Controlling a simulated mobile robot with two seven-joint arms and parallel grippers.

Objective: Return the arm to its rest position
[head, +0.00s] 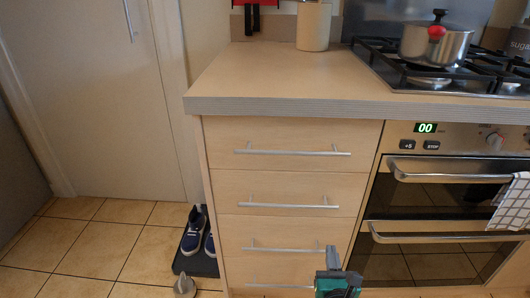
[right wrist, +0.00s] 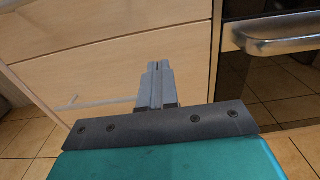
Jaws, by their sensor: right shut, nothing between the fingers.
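My right gripper (head: 333,262) is low in front of the bottom drawers, near the bottom edge of the head view. It has a teal body and grey fingers. In the right wrist view its fingers (right wrist: 158,82) are together with nothing between them, pointing toward the drawer fronts. I cannot tell whether the fingertips touch the drawer front. My left gripper is not in view.
The drawer unit (head: 290,185) has several closed drawers with bar handles (head: 292,152). The oven (head: 440,190) stands to its right, with a towel (head: 513,203) on its handle. Shoes (head: 193,232) sit on a dark tray (head: 200,262) at left. Tiled floor (head: 100,245) is open farther left.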

